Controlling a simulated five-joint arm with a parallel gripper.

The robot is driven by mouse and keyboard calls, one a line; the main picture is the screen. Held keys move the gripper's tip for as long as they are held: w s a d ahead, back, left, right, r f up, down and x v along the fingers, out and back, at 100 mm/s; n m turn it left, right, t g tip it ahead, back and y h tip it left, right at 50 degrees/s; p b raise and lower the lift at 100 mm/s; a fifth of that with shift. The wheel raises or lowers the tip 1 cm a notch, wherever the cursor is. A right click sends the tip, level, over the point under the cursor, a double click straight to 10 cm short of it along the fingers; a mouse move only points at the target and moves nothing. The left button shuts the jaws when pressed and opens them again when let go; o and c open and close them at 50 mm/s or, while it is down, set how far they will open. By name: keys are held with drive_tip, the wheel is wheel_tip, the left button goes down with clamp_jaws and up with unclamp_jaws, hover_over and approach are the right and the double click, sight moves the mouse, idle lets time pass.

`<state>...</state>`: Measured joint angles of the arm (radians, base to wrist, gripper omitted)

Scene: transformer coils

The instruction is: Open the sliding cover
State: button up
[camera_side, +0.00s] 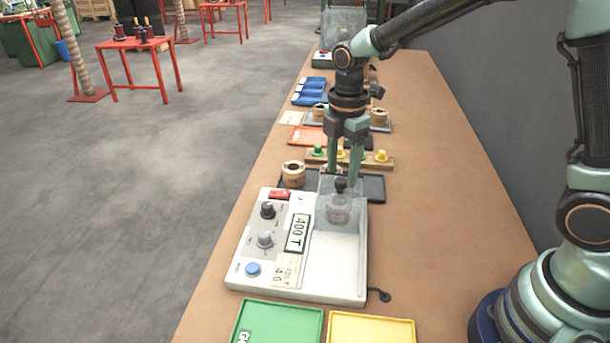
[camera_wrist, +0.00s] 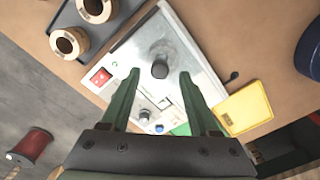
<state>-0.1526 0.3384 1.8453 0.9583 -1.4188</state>
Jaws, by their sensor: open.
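The sliding cover (camera_side: 335,211) is a clear box with a black knob (camera_side: 341,185) on top. It sits at the far right end of a white coil tester (camera_side: 325,275). In the wrist view the knob (camera_wrist: 159,70) shows between my two green fingers, with the clear cover (camera_wrist: 172,45) around it. My gripper (camera_side: 344,174) is open above the cover, pointing down, with its fingertips near the knob's height. I cannot tell whether either finger touches it. A pale shape shows through the cover, too unclear to name.
The tester panel carries a red switch (camera_side: 279,195), dark and grey dials, a blue button (camera_side: 253,269) and a 400 T display (camera_side: 298,232). A dark tray with a coil (camera_side: 293,174) stands behind. Green (camera_side: 278,323) and yellow (camera_side: 371,329) trays lie in front. The bench's right side is clear.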

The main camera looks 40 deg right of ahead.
drive_tip(key=shift+f, duration=1.05)
clamp_jaws()
idle(0.7)
